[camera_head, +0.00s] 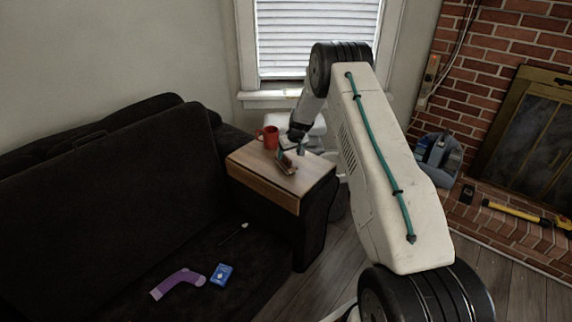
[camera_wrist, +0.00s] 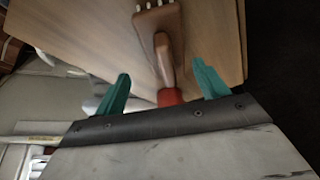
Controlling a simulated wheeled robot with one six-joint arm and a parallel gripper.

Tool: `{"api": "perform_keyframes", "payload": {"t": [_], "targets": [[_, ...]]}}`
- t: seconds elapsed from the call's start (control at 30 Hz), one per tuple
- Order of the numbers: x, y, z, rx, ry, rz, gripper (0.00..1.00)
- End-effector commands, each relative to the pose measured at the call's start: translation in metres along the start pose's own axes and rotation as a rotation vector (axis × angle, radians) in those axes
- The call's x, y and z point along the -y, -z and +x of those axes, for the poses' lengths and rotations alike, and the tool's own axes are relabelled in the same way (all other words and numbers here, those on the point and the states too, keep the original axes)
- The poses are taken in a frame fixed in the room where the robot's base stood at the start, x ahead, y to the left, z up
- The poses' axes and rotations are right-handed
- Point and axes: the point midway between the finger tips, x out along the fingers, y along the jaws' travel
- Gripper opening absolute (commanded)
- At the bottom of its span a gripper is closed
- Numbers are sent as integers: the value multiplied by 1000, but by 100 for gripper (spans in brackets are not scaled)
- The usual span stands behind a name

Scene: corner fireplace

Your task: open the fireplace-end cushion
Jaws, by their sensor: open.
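The dark sofa's seat cushion (camera_head: 262,262) at the end nearer the fireplace lies flat beside the sofa arm; no raised edge shows. A purple sock (camera_head: 178,283), a blue card box (camera_head: 221,274) and a thin dark item with a white end (camera_head: 236,233) lie on the sofa seat. My gripper (camera_head: 301,149) is above the wooden armrest tray (camera_head: 252,163), away from the cushion. In the wrist view my gripper (camera_wrist: 162,74) is open, its teal fingers on either side of a brown handled object (camera_wrist: 164,50). I cannot tell whether they touch it.
A red mug (camera_head: 269,138) stands on the tray beside the brown object (camera_head: 286,163). The brick fireplace (camera_head: 516,45) is at right, with a yellow-handled tool (camera_head: 512,209) on its ledge. A blue-grey container (camera_head: 438,157) stands near it. Some floor (camera_head: 318,285) is clear.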

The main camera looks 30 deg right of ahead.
Motion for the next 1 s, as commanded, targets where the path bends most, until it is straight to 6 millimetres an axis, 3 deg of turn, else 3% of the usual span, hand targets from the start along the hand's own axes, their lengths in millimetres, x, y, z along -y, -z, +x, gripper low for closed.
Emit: {"api": "perform_keyframes", "payload": {"t": [0.43,0.73,0.77,0.93,1.0], "targets": [[9,0,59,2,1,0,73],[9,1,64,1,1,0,73],[9,1,64,1,1,0,70],[9,1,64,1,1,0,23],[9,1,64,1,1,0,18]]}}
